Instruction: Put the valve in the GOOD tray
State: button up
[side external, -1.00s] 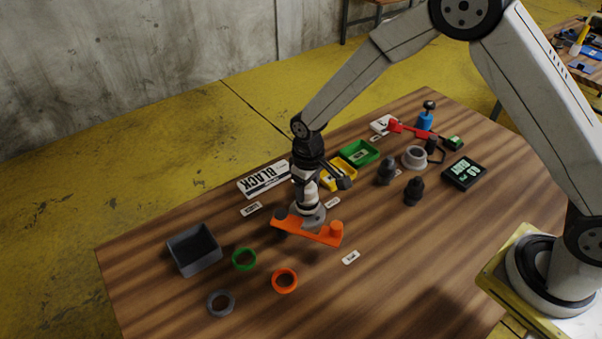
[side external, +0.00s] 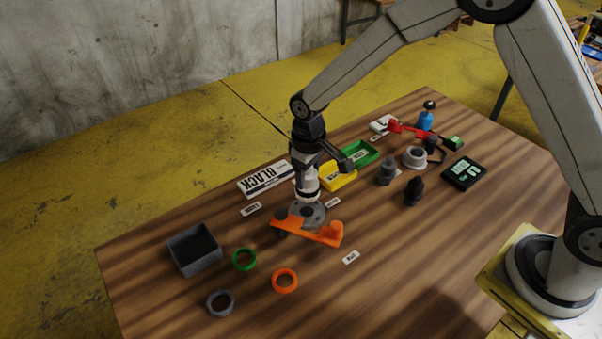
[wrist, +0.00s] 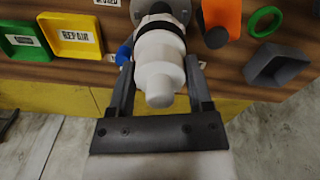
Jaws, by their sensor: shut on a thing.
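The white valve (side external: 307,182) has a black band and hangs upright in my gripper (side external: 306,166). It stands over a grey round flange (side external: 308,213) on the table; I cannot tell whether they touch. In the wrist view the valve (wrist: 160,70) fills the space between the two fingers of my gripper (wrist: 160,62), which are shut on it. The green tray (side external: 362,153) lies behind and to the right; its label is too small to read here. It also shows in the wrist view (wrist: 22,42), at the far left.
A yellow tray (wrist: 72,38) marked REPAIR sits beside the green one. An orange bracket (side external: 310,231) lies close in front of the flange. A grey bin (side external: 194,250) and loose rings (side external: 285,281) are at left. Dark fittings (side external: 413,190) stand at right.

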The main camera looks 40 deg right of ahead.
jog(key=shift+r, duration=0.1)
jog(key=r, duration=1.1)
jog(key=shift+w+d, duration=0.2)
jog(key=shift+d, duration=0.05)
jog(key=w+d, duration=0.4)
jog(key=d, duration=0.9)
jog(key=w+d, duration=0.5)
jog(key=d, duration=0.8)
notch_tip(320, 180, down, 14)
jog(key=shift+s+d+r, duration=0.15)
jog(key=shift+d, duration=0.05)
jog(key=shift+f, duration=2.2)
jog(key=shift+f, duration=1)
